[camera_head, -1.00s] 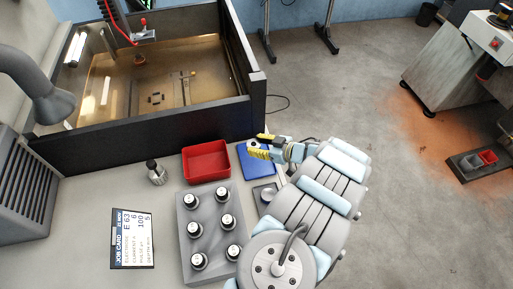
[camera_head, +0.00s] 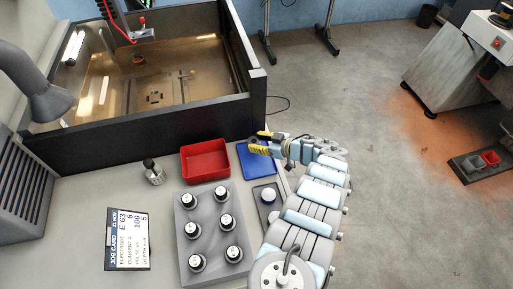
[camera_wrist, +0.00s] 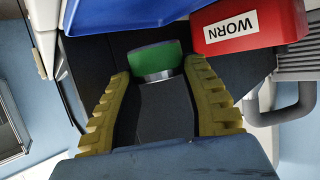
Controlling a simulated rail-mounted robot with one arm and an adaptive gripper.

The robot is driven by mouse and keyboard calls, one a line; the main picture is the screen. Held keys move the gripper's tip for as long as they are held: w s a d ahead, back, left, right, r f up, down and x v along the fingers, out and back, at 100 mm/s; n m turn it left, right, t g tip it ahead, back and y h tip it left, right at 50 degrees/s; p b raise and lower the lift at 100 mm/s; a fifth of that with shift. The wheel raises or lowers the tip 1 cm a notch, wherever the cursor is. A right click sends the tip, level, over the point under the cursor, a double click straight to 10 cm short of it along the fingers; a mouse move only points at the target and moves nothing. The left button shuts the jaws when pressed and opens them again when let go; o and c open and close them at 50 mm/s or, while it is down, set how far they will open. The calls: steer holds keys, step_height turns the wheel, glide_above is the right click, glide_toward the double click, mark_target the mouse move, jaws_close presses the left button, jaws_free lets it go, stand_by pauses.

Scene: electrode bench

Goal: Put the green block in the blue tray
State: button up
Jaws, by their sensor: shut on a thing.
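The green block (camera_wrist: 155,58) shows in the wrist view between the tips of my gripper's yellow fingers (camera_wrist: 160,70), with a silvery band along one edge. My gripper is shut on it. In the head view my gripper (camera_head: 259,144) is over the far part of the blue tray (camera_head: 256,166); the green block cannot be made out there. The blue tray also shows at the top of the wrist view (camera_wrist: 130,14), beyond the block. The block's height above the tray is hard to judge.
A red tray (camera_head: 206,161), labelled WORN in the wrist view (camera_wrist: 250,26), stands left of the blue tray. A grey rack (camera_head: 213,262) holds several electrodes. A small grey holder (camera_head: 266,209) has a pale round piece. The tank's dark wall (camera_head: 140,143) rises behind.

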steer(key=shift+w+f+b, duration=0.35)
steer(key=shift+f+b, duration=0.1)
steer(key=shift+b, duration=0.1)
steer(key=shift+f+b, duration=0.95)
steer(key=shift+f, duration=0.4)
steer(key=shift+f, duration=0.15)
steer(key=o, duration=1.1)
steer(key=shift+s+d+r+p, duration=0.1)
steer(key=shift+s+r+p, duration=0.05)
steer(key=shift+r+p, duration=0.2)
steer(key=p+v, duration=0.2)
steer(key=v, duration=0.9)
steer(key=shift+d, duration=0.25)
